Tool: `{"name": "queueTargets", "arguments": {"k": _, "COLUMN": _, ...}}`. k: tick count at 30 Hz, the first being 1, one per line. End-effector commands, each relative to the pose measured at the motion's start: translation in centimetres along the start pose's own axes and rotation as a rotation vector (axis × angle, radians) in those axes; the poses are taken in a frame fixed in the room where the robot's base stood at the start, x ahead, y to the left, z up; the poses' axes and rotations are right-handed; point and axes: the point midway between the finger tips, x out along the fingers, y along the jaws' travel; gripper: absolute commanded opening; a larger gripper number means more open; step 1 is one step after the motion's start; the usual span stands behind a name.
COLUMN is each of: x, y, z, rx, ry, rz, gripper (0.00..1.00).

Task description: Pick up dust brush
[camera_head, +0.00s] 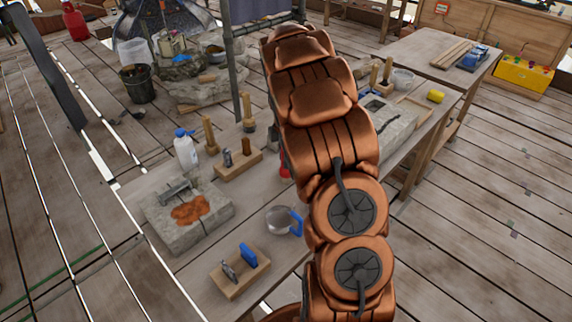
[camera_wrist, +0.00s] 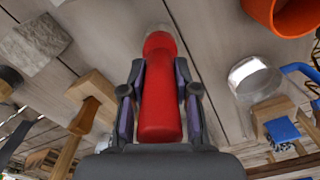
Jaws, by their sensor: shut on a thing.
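The dust brush (camera_wrist: 160,105) has a smooth red handle that fills the middle of the wrist view. Its far end is paler and points to the top of that view; bristle detail is not clear. My gripper (camera_wrist: 160,90) is shut on the red handle, with one dark finger on each side. In the head view a small piece of red (camera_head: 285,170) shows at the left edge of my copper-coloured arm, and the arm hides the rest. My gripper is also hidden there.
A dark post (camera_head: 243,100) rises behind. An orange rounded thing (camera_wrist: 285,14) is at the wrist view's top right.

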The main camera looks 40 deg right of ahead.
Motion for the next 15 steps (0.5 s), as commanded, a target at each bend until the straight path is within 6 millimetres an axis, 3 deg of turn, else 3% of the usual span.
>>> {"name": "queueTargets", "arguments": {"k": 8, "x": -1.1, "y": 0.0, "z": -0.1, "rx": -0.001, "ry": 0.001, "rz": 0.000, "gripper": 0.00}}
{"name": "queueTargets", "arguments": {"k": 15, "x": -5.5, "y": 0.2, "z": 0.0, "rx": -0.001, "ry": 0.000, "rz": 0.007, "gripper": 0.00}}
